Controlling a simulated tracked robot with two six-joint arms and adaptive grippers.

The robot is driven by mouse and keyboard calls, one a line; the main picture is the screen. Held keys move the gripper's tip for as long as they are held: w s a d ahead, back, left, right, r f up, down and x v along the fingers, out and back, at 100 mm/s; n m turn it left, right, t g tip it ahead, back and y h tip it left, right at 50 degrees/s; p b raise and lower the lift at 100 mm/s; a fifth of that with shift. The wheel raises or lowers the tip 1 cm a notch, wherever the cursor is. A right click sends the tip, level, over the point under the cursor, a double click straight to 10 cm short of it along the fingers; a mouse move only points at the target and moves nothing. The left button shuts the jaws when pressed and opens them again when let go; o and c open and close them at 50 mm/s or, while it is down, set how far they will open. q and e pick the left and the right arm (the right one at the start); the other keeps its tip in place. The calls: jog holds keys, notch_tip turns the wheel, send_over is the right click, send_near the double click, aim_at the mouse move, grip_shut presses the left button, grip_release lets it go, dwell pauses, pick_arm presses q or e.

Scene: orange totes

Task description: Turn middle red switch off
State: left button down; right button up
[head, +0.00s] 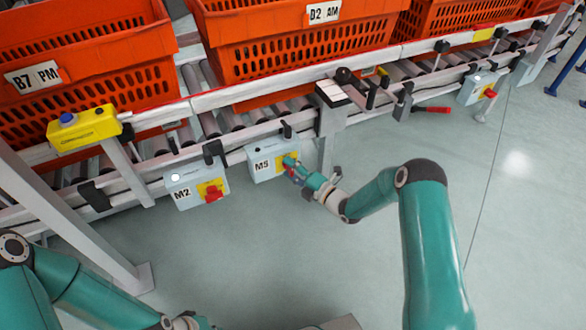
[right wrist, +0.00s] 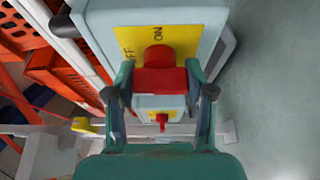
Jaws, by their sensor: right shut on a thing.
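The middle red switch (right wrist: 158,80) is on the M5 box (head: 262,161), a pale box on the conveyor rail with a yellow plate (right wrist: 130,42). My right gripper (head: 294,165) is at this switch and hides most of it in the head view. In the right wrist view, my right gripper (right wrist: 159,72) has one finger on each side of the red handle and is shut on it. "ON" and part of "OFF" show on the plate. My left arm shows at the lower left of the head view, but its fingers are out of frame.
The M2 box (head: 183,190) with its red switch (head: 213,193) hangs to the left. Another switch box (head: 475,88) is at the far right. Orange totes (head: 270,60) stand on the roller conveyor. A yellow box (head: 84,128) sits at left. The floor in front is clear.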

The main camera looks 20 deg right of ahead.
jog(key=shift+a+f, duration=0.15)
jog(key=shift+a, duration=0.05)
jog(key=o, duration=1.2)
jog(key=shift+c, duration=0.2)
jog(key=shift+d, duration=0.1)
jog(key=shift+s+d, duration=0.1)
jog(key=shift+d, duration=0.05)
jog(key=v, duration=1.1)
jog(key=shift+s+d, duration=0.15)
jog(key=shift+s, duration=0.15)
